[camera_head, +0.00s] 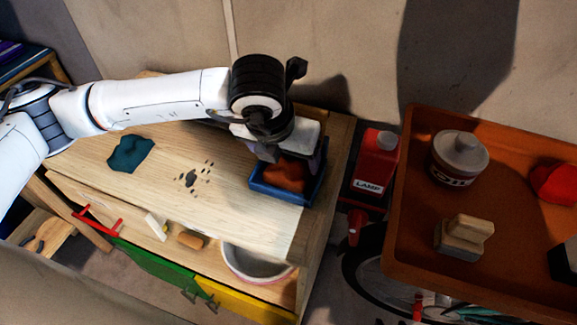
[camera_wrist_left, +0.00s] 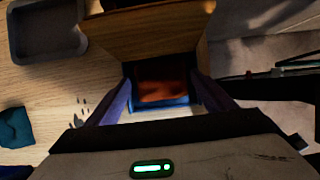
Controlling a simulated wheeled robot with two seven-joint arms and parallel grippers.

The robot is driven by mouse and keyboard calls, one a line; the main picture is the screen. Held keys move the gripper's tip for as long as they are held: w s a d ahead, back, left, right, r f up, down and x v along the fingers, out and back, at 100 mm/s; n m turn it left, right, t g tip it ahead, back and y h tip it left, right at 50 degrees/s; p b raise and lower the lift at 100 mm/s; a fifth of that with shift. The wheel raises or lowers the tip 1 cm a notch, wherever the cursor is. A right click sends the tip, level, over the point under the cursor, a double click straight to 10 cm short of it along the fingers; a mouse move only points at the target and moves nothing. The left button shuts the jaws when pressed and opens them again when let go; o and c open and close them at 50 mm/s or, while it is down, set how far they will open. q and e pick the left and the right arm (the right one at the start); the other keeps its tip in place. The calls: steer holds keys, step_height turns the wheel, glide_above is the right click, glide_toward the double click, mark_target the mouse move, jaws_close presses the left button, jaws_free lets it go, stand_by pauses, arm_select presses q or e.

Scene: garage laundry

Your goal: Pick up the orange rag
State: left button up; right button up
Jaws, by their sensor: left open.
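The orange rag (camera_head: 284,176) lies crumpled in a small blue tray (camera_head: 272,194) at the right end of the wooden workbench. My left gripper (camera_head: 291,157) is directly above the tray, pointing down, with its fingers apart. In the left wrist view the rag (camera_wrist_left: 162,90) shows between the two open fingers (camera_wrist_left: 160,103), with a strip of the blue tray (camera_wrist_left: 163,104) below it. I cannot tell whether the fingertips touch the rag or reach into the tray. The gripper hides part of the rag and the tray's back. My right gripper is not seen.
A teal rag (camera_head: 130,153) and dark stains (camera_head: 191,179) lie on the bench. A dark grey tray (camera_wrist_left: 46,30) shows in the wrist view. A red lamp-oil can (camera_head: 376,162) and an orange shelf (camera_head: 420,262) with a tin (camera_head: 459,160) stand to the right.

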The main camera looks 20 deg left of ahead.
arm_select(q)
steer(key=shift+f, duration=0.15)
steer(key=shift+c, duration=0.6)
steer(key=c, duration=0.6)
